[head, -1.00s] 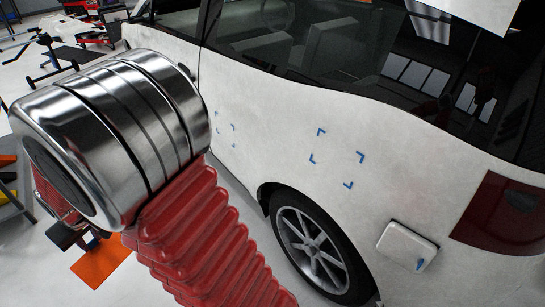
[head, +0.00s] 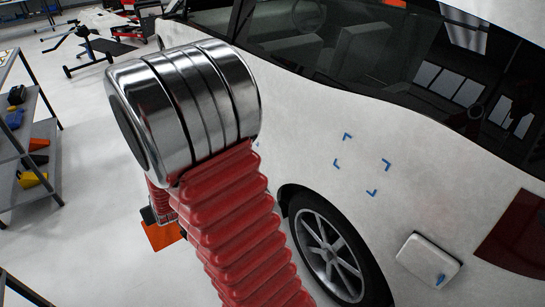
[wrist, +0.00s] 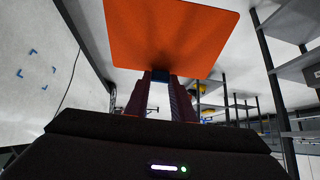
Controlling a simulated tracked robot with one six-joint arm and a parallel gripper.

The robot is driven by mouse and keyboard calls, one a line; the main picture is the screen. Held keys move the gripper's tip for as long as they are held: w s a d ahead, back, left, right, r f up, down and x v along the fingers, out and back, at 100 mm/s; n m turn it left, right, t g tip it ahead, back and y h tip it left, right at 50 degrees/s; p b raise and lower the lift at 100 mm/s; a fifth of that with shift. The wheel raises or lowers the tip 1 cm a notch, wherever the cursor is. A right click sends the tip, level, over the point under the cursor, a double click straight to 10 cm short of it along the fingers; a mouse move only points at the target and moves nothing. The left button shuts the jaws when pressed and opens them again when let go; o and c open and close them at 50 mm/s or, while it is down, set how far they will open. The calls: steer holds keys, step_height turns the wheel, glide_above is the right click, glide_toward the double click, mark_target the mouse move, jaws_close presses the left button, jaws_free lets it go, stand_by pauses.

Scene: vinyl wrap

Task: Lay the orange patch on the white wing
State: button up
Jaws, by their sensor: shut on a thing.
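The orange patch (wrist: 172,38) is a flat square sheet, held by one edge in my gripper (wrist: 160,78) in the wrist view. The white wing (head: 400,210) is the car's rear side panel. Blue corner marks (head: 362,165) frame a square on it above the wheel. They also show at left in the wrist view (wrist: 36,66). The patch is apart from the wing, to its left in the head view.
A wheel (head: 330,250) and a small white box (head: 428,260) with a blue piece are on the car's side. Shelving (head: 30,130) with coloured items stands at left. Stands and a bench are behind. The floor between shelf and car looks clear.

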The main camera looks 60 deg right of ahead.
steer(key=s+d+f+m+g+h, duration=0.1)
steer(key=s+d+m+h, duration=0.3)
steer(key=d, duration=0.6)
steer(key=s+d+f+m+g+h, duration=0.1)
steer(key=s+d+m+g+h, duration=0.15)
steer(key=s+d, duration=0.5)
steer(key=s+d+f+m+h, duration=0.1)
steer(key=s+d+m+h, duration=0.3)
steer(key=d, duration=0.8)
steer(key=s+d+r+m+g+h, duration=0.2)
steer(key=s+d+r+m+g, duration=0.1)
steer(key=s, duration=0.5)
steer(key=s+d+r+m+g+h, duration=0.1)
steer(key=s+d+r+m+g, duration=0.2)
steer(key=s, duration=0.4)
steer(key=s+a+r+m+g+h, duration=0.2)
steer(key=s+r+g, duration=0.4)
steer(key=s+r, duration=0.2)
steer(key=shift+s+r, duration=0.2)
steer(key=shift+r, duration=1.1)
steer(key=shift+h, duration=0.25)
steer(key=shift+s+d+f, duration=0.3)
steer(key=shift+s+d, duration=0.15)
steer(key=shift+d, duration=0.75)
steer(key=shift+s+d+f, duration=0.3)
steer(key=shift+s+d, duration=0.15)
steer(key=shift+d, duration=0.7)
steer(key=shift+s+d+f, duration=0.3)
steer(key=shift+s+d, duration=0.15)
steer(key=shift+d, duration=0.75)
